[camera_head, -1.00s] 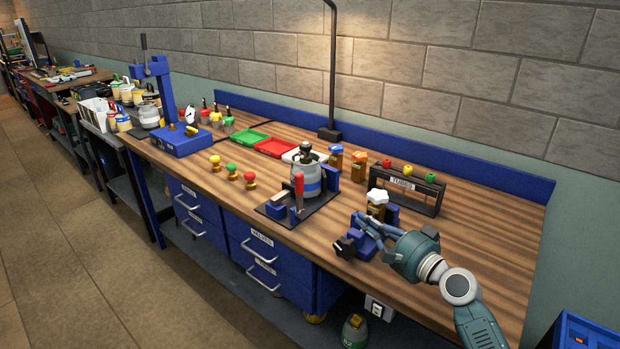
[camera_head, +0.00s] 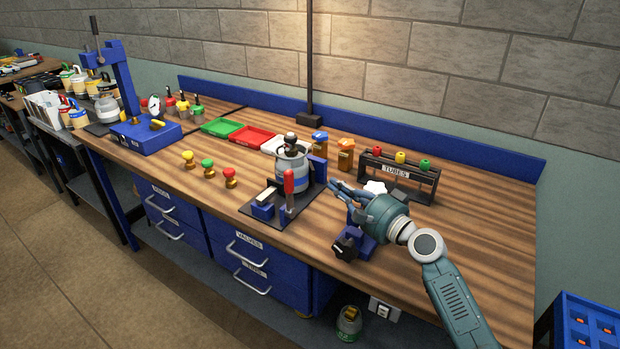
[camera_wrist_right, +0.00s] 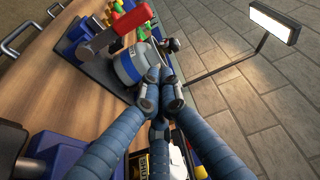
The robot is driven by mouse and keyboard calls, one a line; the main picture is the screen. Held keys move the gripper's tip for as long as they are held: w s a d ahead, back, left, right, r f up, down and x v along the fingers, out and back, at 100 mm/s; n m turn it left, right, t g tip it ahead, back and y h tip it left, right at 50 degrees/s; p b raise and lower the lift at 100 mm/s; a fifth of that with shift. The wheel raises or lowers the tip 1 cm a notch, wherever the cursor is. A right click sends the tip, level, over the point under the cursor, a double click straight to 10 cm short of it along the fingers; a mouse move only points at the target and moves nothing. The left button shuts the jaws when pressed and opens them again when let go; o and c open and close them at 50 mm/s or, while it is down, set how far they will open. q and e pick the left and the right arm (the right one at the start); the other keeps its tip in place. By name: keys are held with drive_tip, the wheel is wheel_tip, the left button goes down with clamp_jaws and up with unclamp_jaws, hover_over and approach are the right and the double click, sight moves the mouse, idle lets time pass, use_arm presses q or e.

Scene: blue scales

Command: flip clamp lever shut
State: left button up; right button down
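The clamp is on a dark base plate (camera_head: 250,213) near the bench's front edge. Its lever has a red handle (camera_head: 289,182) that stands upright. A grey canister with a blue band (camera_head: 293,167) stands behind the lever on the plate. The right wrist view also shows the red handle (camera_wrist_right: 112,24) at upper left and the canister (camera_wrist_right: 128,68) just beyond my fingertips. My right gripper (camera_head: 332,190) is right of the clamp, apart from the handle. Its fingertips are drawn together with nothing seen between them. My left gripper is not in view.
A tube rack (camera_head: 398,178) stands behind my right gripper. Coloured valve knobs (camera_head: 208,168) stand to the left. The bench between knobs and plate is clear.

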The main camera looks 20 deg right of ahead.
sight(289, 192)
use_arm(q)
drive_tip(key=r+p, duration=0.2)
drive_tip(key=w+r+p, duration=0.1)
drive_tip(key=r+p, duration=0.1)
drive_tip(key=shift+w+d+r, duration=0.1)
use_arm(e)
drive_tip(key=w+a, duration=0.6)
drive_tip(key=w, duration=0.1)
drive_tip(key=shift+w+a, duration=0.15)
drive_tip(key=shift+a, duration=0.15)
drive_tip(key=shift+f, duration=0.15)
